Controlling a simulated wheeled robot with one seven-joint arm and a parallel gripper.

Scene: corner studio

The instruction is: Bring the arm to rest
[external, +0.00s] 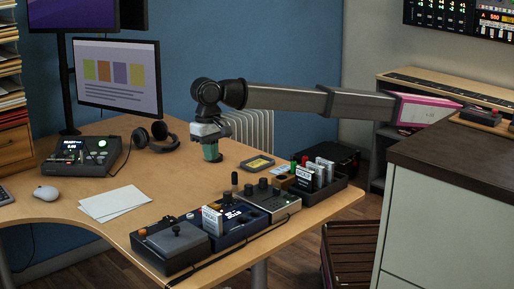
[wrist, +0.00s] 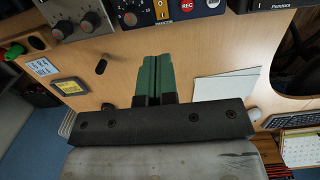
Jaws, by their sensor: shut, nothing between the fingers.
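My gripper (external: 211,152) hangs at the end of my outstretched arm, above the wooden desk (external: 190,186), pointing down. In the wrist view its two green fingers (wrist: 154,80) lie together, shut, with nothing between them. In the external view the fingertips are above the desk's middle, apart from the devices along its edge.
A row of devices with knobs and white cards (external: 232,214) lines the desk's near edge. White paper sheets (external: 114,203), headphones (external: 154,136), a yellow-labelled box (external: 257,163), a mouse (external: 46,193) and a monitor (external: 118,76) are around. A dark-topped cabinet (external: 440,200) stands right.

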